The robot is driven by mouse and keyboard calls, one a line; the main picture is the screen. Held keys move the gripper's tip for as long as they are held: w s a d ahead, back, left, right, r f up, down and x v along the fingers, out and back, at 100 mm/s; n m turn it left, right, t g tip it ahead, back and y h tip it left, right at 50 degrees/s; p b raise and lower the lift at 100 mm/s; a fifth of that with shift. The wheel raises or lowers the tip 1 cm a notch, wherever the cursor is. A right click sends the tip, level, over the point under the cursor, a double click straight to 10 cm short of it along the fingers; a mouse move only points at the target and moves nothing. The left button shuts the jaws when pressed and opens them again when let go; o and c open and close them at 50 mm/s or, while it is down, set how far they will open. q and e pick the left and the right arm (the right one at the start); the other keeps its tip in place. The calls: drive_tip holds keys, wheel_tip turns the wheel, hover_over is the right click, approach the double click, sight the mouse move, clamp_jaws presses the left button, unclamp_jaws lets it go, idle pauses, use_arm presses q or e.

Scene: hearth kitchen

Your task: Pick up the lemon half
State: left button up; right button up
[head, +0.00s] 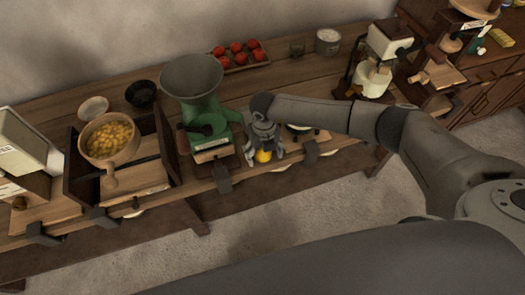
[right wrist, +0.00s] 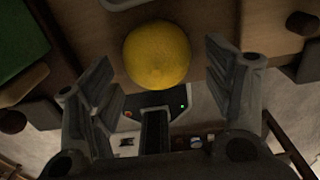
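The lemon half (right wrist: 157,54) is a yellow rounded thing near the top middle of the right wrist view. In the head view it shows as a small yellow patch (head: 263,156) under my right gripper (head: 264,150). In the right wrist view the two fingers of my right gripper (right wrist: 172,78) stand wide apart, one on each side of the lemon half. Gaps show between the lemon half and both fingers, so the gripper is open and empty. My left gripper does not show in either view.
A green machine with a grey hopper (head: 191,82) stands left of my right gripper. A bowl of yellow pieces (head: 110,137) sits further left. A tray of red fruits (head: 240,66) lies at the back. A cream machine (head: 381,60) stands to the right. The bench's front edge is close to the lemon half.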

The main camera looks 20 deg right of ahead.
drive_tip(key=c, duration=0.9)
drive_tip(key=shift+o, duration=0.2)
drive_tip(key=shift+r, duration=0.15)
